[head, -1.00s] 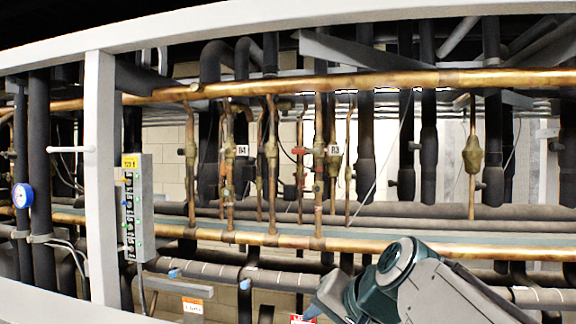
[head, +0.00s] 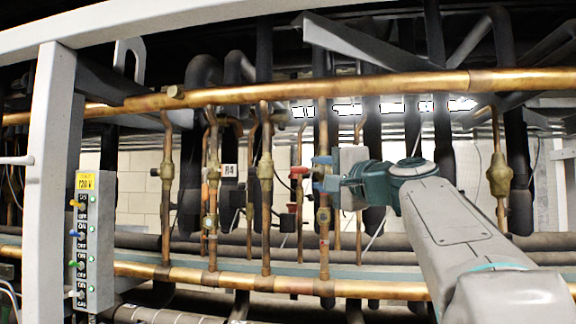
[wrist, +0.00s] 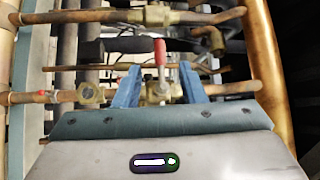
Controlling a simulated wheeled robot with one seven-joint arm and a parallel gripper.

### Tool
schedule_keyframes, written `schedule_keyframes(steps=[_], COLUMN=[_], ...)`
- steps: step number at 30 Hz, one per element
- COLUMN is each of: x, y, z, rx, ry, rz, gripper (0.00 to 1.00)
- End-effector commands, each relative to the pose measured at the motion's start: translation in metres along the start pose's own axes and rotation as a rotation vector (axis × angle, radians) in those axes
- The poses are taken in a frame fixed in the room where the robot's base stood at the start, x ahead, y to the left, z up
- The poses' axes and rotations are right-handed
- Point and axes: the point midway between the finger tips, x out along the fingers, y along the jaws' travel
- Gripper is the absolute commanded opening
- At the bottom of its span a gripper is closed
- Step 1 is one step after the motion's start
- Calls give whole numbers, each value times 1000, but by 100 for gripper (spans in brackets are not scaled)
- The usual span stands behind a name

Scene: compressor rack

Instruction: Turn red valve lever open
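The red valve lever (wrist: 160,52) shows in the wrist view, attached to a brass valve body (wrist: 157,92) on a copper pipe. It stands crosswise to that pipe. In the head view the red lever (head: 299,171) points left from its pipe, and its valve is partly hidden by my gripper. My gripper (head: 322,172) is at the pipe, with its blue fingers just right of the lever's red end. In the wrist view my gripper (wrist: 160,78) is open, and the lever appears between its two fingers. I cannot tell whether the fingers touch it.
A thick copper header (head: 400,85) runs above and another copper pipe (head: 230,280) runs below. Several thin vertical pipes with brass valves stand left of my gripper. A grey post (head: 50,180) and a control box (head: 95,240) with lights are at far left.

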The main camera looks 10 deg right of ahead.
Motion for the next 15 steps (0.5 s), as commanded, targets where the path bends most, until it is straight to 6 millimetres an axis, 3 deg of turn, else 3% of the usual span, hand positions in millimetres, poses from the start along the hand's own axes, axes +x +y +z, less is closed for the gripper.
schedule_keyframes(steps=[6,15], x=[48,80], y=[-4,-1], z=[0,2], rx=[3,0], ry=[-4,-3], rz=[1,0], gripper=[37,37])
